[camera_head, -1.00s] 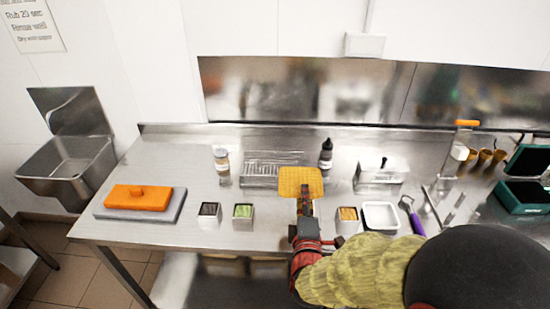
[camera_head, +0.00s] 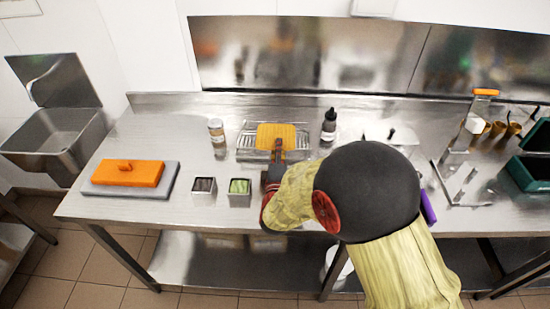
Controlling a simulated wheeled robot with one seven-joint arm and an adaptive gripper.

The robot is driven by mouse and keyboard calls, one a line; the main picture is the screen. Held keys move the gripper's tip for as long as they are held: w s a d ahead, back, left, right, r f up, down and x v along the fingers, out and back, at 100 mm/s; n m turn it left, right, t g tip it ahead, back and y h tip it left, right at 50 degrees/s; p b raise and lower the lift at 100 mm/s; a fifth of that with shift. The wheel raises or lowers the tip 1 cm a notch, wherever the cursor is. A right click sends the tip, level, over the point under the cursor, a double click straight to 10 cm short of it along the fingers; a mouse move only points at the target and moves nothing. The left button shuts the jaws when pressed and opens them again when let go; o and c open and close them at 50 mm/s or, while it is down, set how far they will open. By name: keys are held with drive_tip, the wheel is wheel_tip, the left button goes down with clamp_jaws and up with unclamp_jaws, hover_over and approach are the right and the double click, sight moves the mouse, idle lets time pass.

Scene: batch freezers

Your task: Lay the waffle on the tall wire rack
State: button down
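The waffle (camera_head: 276,136) is a flat golden-orange square with a grid surface. It is over the right-middle part of the wire rack (camera_head: 246,141), whose bars show to its left and right. I cannot tell whether the waffle touches the rack or is held just above it. My gripper (camera_head: 278,152) is at the waffle's near edge and looks shut on it. My own arm hides much of the bench front to the right of the gripper.
A shaker jar (camera_head: 216,132) stands left of the rack and a dark bottle (camera_head: 329,125) close on its right. Two small topping tubs, dark (camera_head: 204,187) and green (camera_head: 239,187), sit in front. An orange block (camera_head: 128,173) lies on a grey slab at left.

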drive_tip(key=shift+w+a+f+b, duration=0.2)
drive_tip(key=shift+w+a+f, duration=0.15)
drive_tip(key=shift+f, duration=0.25)
drive_tip(key=shift+w+a+f+b, duration=0.15)
drive_tip(key=shift+w+a+f, duration=0.1)
drive_tip(key=shift+w+f, duration=0.25)
drive_tip(key=shift+s+f+b, duration=0.1)
drive_tip(key=shift+f+b, duration=0.55)
drive_tip(key=shift+f, duration=0.9)
drive_tip(key=shift+f, duration=0.1)
drive_tip(key=c, duration=2)
unclamp_jaws()
drive_tip(key=shift+c, duration=0.2)
